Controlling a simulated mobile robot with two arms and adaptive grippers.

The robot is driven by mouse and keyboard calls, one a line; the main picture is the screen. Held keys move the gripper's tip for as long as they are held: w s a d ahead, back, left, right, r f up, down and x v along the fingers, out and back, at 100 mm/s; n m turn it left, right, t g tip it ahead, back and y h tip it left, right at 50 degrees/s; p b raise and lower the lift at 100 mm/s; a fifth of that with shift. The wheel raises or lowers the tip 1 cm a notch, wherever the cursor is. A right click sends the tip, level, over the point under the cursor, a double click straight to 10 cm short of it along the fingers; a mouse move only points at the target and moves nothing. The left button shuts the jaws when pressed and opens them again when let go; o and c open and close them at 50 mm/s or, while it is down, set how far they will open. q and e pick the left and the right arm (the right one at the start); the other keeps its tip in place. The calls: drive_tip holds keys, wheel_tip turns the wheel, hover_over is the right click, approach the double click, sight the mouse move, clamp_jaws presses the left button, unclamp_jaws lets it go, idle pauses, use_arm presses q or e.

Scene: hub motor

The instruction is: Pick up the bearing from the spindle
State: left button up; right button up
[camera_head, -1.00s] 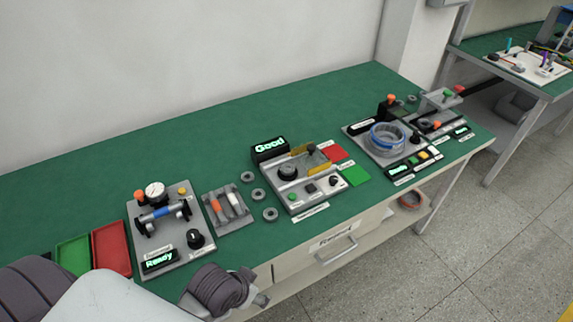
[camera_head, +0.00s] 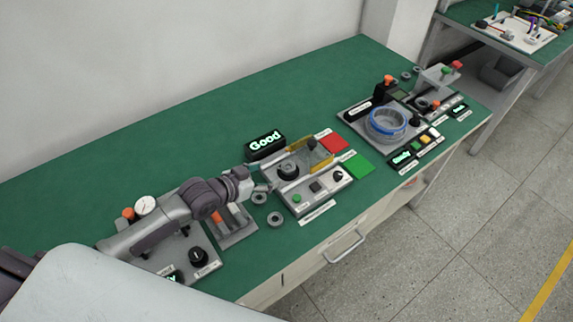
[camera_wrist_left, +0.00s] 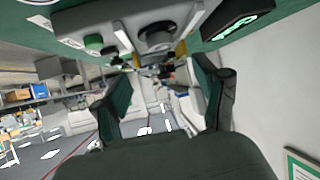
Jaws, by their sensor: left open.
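The test station (camera_head: 318,190) with the lit "Good" display (camera_head: 264,145) stands mid-table. A dark round bearing (camera_head: 288,169) sits at its spindle; bearing and spindle are hard to tell apart at this size. My left gripper (camera_head: 264,187) is just left of the station, close to the spindle and apart from the bearing. In the left wrist view its two fingers (camera_wrist_left: 163,98) are spread with nothing between them. The dark round part at the spindle (camera_wrist_left: 158,38) shows beyond the fingertips, near the top. My right gripper is not in view.
A station with a blue-rimmed ring (camera_head: 387,124) stands further right. The table behind is clear.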

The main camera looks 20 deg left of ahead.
sight(289, 166)
use_arm(q)
drive_tip(key=x, duration=0.4)
drive_tip(key=shift+w+f, duration=0.25)
drive_tip(key=shift+w, duration=0.2)
drive_tip(key=p+x, duration=0.1)
drive_tip(key=x, duration=0.3)
drive_tip(key=shift+w+d+f, duration=0.1)
drive_tip(key=shift+w+f, duration=0.05)
drive_tip(key=shift+w, duration=0.1)
drive_tip(key=shift+s, duration=0.15)
drive_tip(key=c, duration=1.3)
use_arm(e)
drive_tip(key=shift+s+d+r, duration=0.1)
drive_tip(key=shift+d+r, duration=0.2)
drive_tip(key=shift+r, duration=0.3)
